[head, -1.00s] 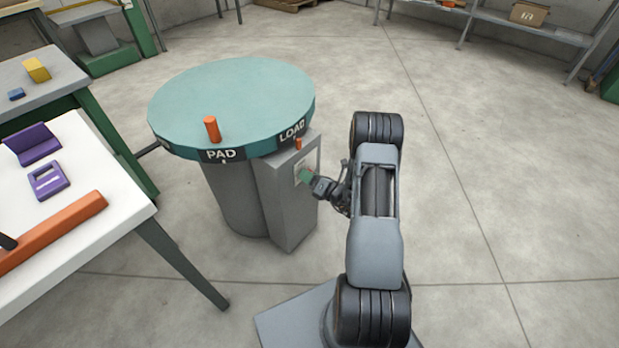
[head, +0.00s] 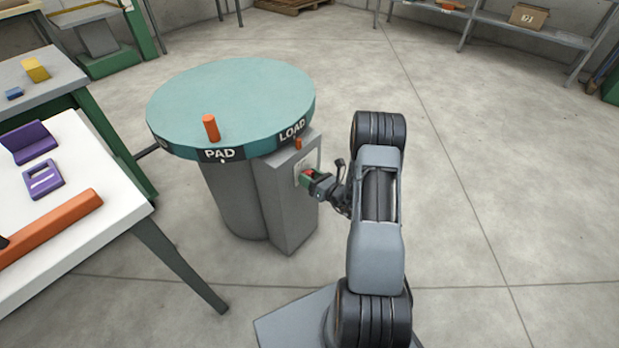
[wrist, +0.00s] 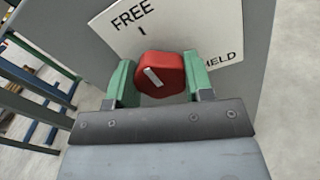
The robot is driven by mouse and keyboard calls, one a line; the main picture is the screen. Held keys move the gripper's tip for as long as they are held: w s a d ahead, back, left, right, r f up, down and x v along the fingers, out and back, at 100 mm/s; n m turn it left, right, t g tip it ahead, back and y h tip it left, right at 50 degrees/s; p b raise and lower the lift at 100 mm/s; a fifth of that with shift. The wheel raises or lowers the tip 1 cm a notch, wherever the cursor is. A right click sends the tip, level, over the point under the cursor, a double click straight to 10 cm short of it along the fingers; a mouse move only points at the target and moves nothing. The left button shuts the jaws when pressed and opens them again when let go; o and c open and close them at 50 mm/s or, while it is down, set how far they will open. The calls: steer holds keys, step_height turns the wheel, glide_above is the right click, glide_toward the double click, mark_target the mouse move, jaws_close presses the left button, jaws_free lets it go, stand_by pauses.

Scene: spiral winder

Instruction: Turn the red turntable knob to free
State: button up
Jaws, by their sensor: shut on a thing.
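The red knob (wrist: 165,72) sits on a white label plate (wrist: 112,24) on the side of a grey box (head: 290,205) below the turntable (head: 235,95). My gripper (wrist: 160,80) is shut on the knob, with a green finger on each side of it. The knob's white mark slants up and left, roughly toward the tick under FREE. In the head view a bit of red shows between the fingers of my gripper (head: 311,178).
An orange peg (head: 211,128) stands on the turntable, above the word PAD; LOAD faces the box side. A white table (head: 110,235) with purple and orange parts is at the left. The floor to the right is open, with shelves (head: 500,35) at the back.

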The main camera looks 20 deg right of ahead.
stand_by(0.3)
steer(key=o, duration=0.9)
steer(key=shift+s, duration=0.1)
steer(key=p+v, duration=0.2)
steer(key=v, duration=1.1)
steer(key=shift+s+d+p, duration=0.1)
steer(key=shift+s+p, duration=0.2)
steer(key=shift+p, duration=0.05)
steer(key=shift+r, duration=0.15)
